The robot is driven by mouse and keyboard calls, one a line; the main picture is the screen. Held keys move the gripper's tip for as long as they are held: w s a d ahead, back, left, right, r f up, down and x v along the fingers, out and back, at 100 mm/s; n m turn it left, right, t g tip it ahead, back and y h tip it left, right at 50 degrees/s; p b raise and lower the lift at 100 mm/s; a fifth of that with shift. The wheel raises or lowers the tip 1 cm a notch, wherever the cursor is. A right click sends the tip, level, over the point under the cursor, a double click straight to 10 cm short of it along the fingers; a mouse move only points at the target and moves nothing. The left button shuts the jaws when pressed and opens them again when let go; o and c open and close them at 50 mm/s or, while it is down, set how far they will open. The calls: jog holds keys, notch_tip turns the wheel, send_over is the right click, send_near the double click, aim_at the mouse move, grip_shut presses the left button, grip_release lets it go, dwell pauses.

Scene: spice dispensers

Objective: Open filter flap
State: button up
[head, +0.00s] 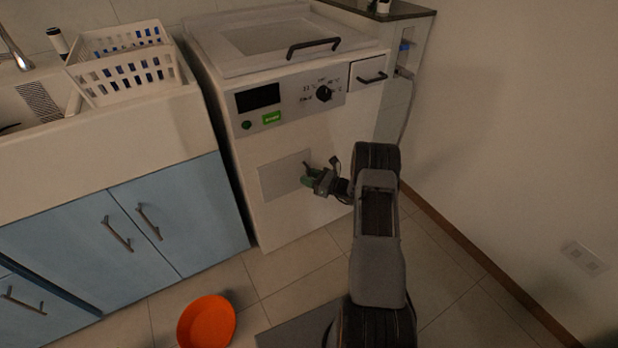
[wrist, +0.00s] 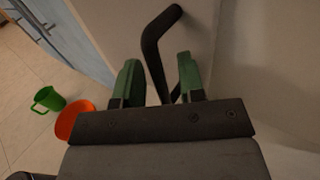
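The filter flap (head: 281,177) is a light grey rectangular panel low on the front of the white washing machine, and it looks shut. My gripper (head: 310,178) is at the flap's right end. In the wrist view, a dark bent handle (wrist: 155,47) stands out from the pale front. The two green fingers of my gripper (wrist: 159,72) are apart, one on each side of the handle's lower part, with visible gaps. The fingers do not appear to press on it. In the head view my gripper hides most of the handle.
The white washing machine (head: 370,108) has a lid handle, knob and drawer above the flap. Blue cabinets (head: 190,208) stand to the left. An orange bowl (head: 207,322) lies on the floor; a green mug (wrist: 48,99) is beside it. A wall is at right.

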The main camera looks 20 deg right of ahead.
jog(key=shift+c, duration=0.2)
grip_shut()
jog(key=shift+s, duration=0.1)
